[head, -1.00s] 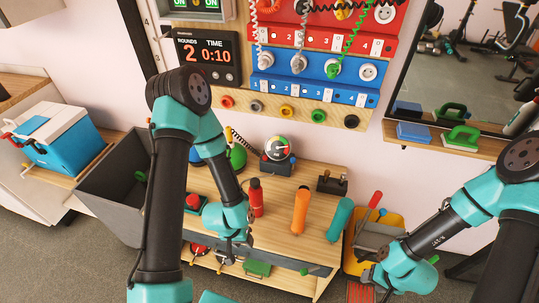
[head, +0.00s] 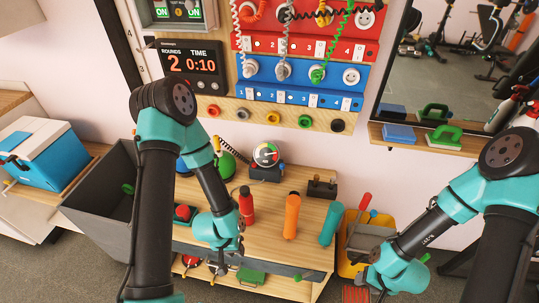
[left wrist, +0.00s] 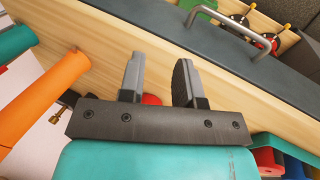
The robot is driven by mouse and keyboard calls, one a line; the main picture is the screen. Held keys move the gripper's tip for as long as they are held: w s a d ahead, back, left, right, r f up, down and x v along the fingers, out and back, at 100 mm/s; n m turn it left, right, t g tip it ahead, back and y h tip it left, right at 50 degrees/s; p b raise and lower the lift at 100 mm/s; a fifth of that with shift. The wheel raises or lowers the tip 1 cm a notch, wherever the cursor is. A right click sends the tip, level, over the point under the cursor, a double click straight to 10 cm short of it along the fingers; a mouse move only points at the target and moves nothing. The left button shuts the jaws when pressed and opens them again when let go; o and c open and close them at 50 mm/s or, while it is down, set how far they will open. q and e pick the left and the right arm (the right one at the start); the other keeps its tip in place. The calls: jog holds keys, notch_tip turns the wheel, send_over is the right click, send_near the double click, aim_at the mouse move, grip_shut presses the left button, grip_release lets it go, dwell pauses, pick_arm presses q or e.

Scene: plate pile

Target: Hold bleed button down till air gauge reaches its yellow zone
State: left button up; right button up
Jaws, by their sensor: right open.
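The air gauge (head: 266,155) is a round dial with coloured zones on a dark box at the back of the wooden bench; its needle is too small to read. Small red and blue parts sit at the box's right side. My left gripper (head: 221,268) is low at the bench's front, away from the gauge. In the left wrist view (left wrist: 158,65) its fingers are apart and empty. My right gripper (head: 366,283) is at lower right, open, partly hidden.
A red bottle (head: 246,206), an orange cylinder (head: 291,216) and a teal cylinder (head: 331,224) stand on the bench near my left arm. A drawer handle (left wrist: 228,17) is close to the left fingers. A grey bin (head: 95,215) stands left.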

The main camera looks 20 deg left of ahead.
pick_arm(q)
grip_shut()
dwell(1.4)
pick_arm(e)
grip_shut()
